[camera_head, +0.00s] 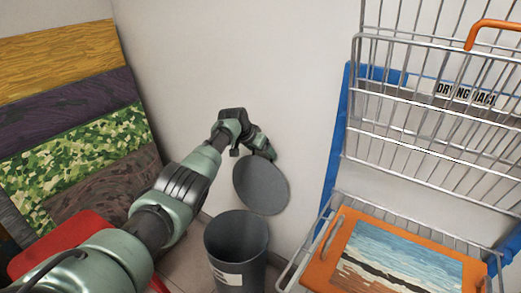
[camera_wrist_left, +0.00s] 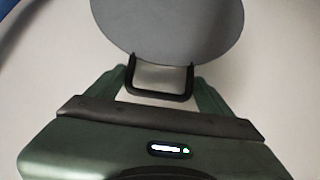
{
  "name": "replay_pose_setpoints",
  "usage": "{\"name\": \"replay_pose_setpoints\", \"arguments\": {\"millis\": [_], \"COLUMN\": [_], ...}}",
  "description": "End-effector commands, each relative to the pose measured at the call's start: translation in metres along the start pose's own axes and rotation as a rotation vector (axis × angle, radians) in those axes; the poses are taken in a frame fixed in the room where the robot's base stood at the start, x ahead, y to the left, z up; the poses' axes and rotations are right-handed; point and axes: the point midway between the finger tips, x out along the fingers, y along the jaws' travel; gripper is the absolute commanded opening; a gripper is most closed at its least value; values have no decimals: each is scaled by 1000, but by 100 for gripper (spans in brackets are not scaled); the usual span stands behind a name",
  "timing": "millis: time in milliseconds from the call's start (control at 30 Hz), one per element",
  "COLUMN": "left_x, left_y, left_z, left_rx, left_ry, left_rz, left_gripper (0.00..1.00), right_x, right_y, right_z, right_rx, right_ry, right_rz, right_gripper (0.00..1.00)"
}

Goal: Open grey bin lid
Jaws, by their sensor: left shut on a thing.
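The grey bin (camera_head: 238,262) stands on the floor by the wall, with a white label on its front and its dark mouth showing. Its round grey lid (camera_head: 260,187) is tipped up steeply above and behind the mouth; its lower edge is near the bin's back rim, and I cannot tell if they touch. My left gripper (camera_head: 267,153) is at the lid's upper edge and shut on it. In the left wrist view the lid (camera_wrist_left: 167,25) fills the top centre, just beyond the left gripper's fingertips (camera_wrist_left: 160,82). The exact grip is partly hidden. My right gripper is not in view.
A wire drying rack (camera_head: 435,160) with a blue frame stands at right, holding an orange-framed picture (camera_head: 395,260). Patterned boards (camera_head: 75,125) lean at left. A red object (camera_head: 62,240) lies low at left, behind my arm. The pale wall (camera_head: 300,120) is close behind the lid.

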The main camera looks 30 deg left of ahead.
Motion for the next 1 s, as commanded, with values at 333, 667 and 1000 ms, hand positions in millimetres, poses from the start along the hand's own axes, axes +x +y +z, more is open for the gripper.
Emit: {"name": "replay_pose_setpoints", "arguments": {"millis": [333, 667, 1000], "left_x": [-5, -2, -2], "left_y": [4, 2, 0], "left_z": [-13, -6, -4], "left_rx": [-2, -1, -1], "left_ry": [28, 14, 9], "left_rz": [5, 2, -1], "left_gripper": [84, 90, 90], "right_x": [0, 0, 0], "right_y": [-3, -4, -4], "right_z": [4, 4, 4], "right_rx": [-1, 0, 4], "right_ry": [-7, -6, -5], "right_rz": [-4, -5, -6], "right_gripper": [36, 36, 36]}}
